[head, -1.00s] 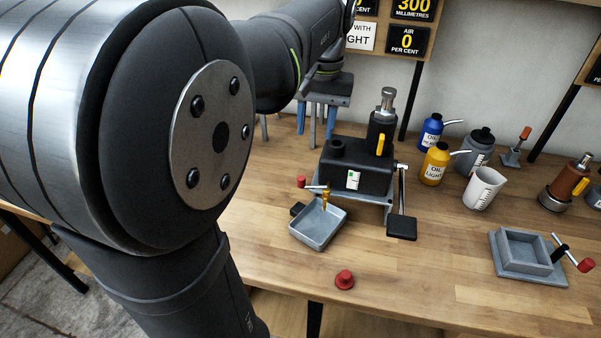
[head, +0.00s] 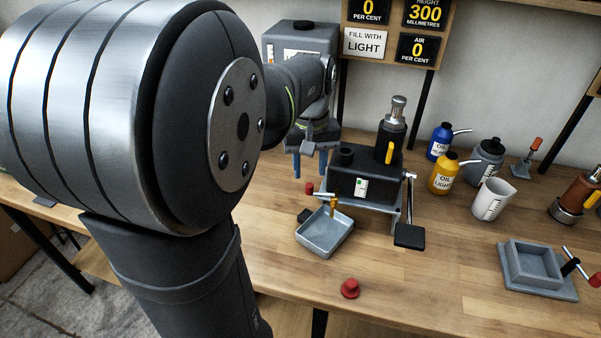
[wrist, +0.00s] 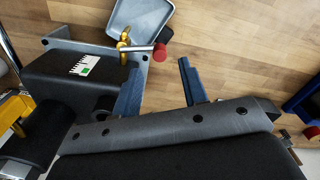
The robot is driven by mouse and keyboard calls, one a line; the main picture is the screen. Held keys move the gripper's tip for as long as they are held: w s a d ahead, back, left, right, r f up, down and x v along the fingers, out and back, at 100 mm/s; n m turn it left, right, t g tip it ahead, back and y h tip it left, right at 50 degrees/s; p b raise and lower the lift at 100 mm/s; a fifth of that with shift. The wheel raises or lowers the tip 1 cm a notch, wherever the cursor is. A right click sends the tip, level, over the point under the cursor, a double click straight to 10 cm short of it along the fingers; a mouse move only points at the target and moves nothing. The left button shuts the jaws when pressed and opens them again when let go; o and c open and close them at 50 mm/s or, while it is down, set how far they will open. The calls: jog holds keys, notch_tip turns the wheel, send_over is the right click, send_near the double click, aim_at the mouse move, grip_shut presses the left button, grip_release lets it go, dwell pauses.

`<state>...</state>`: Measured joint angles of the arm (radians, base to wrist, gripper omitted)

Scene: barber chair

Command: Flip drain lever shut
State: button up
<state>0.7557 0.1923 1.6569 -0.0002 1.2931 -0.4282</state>
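The drain lever (head: 322,194) is a thin metal rod with a red knob, at the brass drain spout (head: 333,208) low on the front left of the black pump unit (head: 375,180). It sticks out leftward in the head view. In the wrist view the lever (wrist: 138,48) ends in its red knob (wrist: 160,52), just beyond my fingertips. My gripper (head: 310,176) is open and empty, its blue fingers pointing down left of the pump unit. In the wrist view my gripper (wrist: 160,66) has its left finger beside the unit. I cannot tell whether it touches.
A grey tray (head: 316,250) sits under the spout. A red cap (head: 350,289) lies on the bench front. A black pedal (head: 409,236) stands right of the unit. Oil bottles (head: 444,174) and a white jug (head: 492,199) stand farther right. The front bench has free room.

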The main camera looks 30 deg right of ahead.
aim_at(309, 184)
jog(key=shift+f, duration=2.35)
